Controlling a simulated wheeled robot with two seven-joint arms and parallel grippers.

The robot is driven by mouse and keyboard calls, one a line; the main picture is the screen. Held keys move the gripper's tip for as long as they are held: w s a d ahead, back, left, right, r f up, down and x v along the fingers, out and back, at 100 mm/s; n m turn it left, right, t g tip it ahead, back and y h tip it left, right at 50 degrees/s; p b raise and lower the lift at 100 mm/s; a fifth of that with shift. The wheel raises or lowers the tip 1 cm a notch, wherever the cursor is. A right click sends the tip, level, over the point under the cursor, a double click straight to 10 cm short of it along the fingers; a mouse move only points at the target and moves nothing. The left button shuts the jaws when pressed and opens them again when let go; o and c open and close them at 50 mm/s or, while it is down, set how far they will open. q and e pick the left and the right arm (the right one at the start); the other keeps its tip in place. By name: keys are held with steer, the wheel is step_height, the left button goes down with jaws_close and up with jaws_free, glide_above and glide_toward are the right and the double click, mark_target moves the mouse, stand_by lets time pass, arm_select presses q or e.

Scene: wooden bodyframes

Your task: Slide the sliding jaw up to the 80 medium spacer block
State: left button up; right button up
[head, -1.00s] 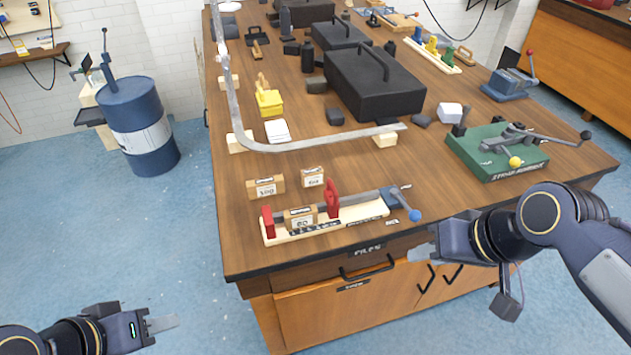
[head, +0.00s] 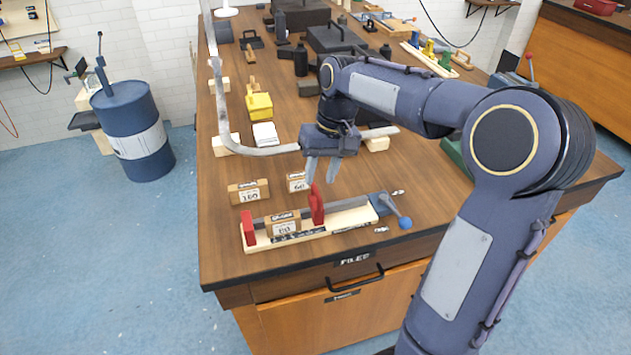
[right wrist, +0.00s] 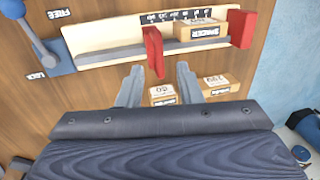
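The wooden clamp frame (head: 355,217) lies near the bench's front edge. Its red sliding jaw (head: 317,203) stands right of the 80 spacer block (head: 285,226), with a small gap between them. The red fixed jaw (head: 248,230) is at the block's left. In the right wrist view the sliding jaw (right wrist: 153,52), the spacer block (right wrist: 198,32) and the fixed jaw (right wrist: 241,28) show again. My right gripper (head: 322,177) is open and empty, fingers pointing down, above and just behind the sliding jaw. Its fingers (right wrist: 158,83) are apart, not touching the jaw. My left gripper is out of view.
Two other spacer blocks lie behind the frame: a larger one (head: 248,191) and the 60 block (head: 297,182), close below my right gripper. A blue lever (head: 394,208) is at the frame's right end. A long bent metal bar (head: 225,115) and black cases stand further back.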

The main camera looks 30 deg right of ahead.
mark_target(316, 204)
steer(key=shift+a+f, duration=0.15)
steer(key=shift+f, duration=0.6)
steer(key=shift+a+f, duration=0.1)
steer(key=shift+f, duration=0.6)
jaws_close()
steer(key=shift+w, duration=0.1)
